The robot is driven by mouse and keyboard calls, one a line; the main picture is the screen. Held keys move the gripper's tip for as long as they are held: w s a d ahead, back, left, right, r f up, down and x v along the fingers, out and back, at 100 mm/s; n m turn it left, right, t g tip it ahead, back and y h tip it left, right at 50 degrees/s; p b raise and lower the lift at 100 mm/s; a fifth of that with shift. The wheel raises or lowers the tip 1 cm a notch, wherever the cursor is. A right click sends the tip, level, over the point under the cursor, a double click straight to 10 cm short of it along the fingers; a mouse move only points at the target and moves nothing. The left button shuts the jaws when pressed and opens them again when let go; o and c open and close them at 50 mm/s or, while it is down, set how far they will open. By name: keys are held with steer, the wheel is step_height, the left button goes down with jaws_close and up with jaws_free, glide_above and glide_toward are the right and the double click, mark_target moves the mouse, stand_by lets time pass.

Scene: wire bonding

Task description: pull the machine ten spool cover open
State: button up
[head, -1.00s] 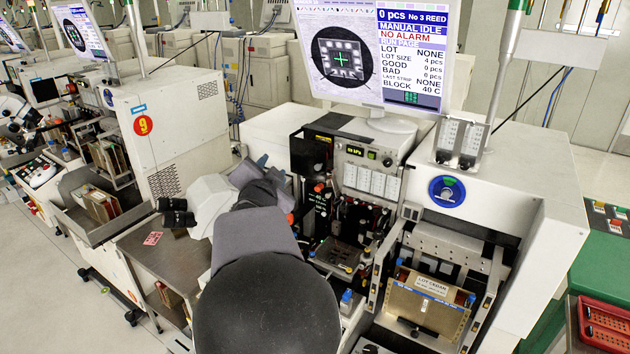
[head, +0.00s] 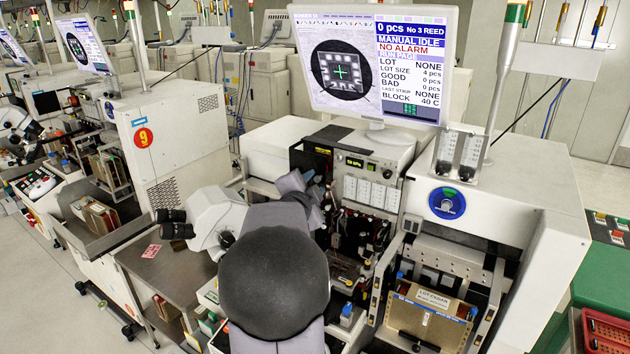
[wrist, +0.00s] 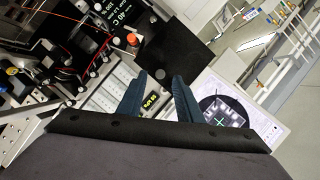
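Machine ten appears to be the near white machine (head: 545,180) with the large monitor. A black box-like cover (head: 312,160), probably the spool cover, is at the upper left of its front. In the wrist view it is a plain dark square panel (wrist: 180,50) with a small round spot near its lower edge. I cannot tell whether it is fully shut. My gripper (wrist: 160,75) has two blue fingers spread apart with nothing held between them. Its fingertips are close to the panel's lower edge in that view; contact is unclear. In the head view my arm partly hides the gripper (head: 308,180).
A white microscope (head: 215,215) stands just left of my arm. The monitor (head: 385,60) is above the machine. A gold box (head: 425,315) sits in the lower right bay. A steel side table (head: 165,268) is at left. A red tray (head: 605,330) is at far right.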

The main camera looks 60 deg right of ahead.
steer(key=shift+p+x, duration=0.3)
steer(key=shift+x, duration=0.95)
jaws_close()
steer(key=shift+w+a+r+p, duration=0.1)
steer(key=shift+a+p, duration=0.1)
steer(key=shift+p, duration=0.15)
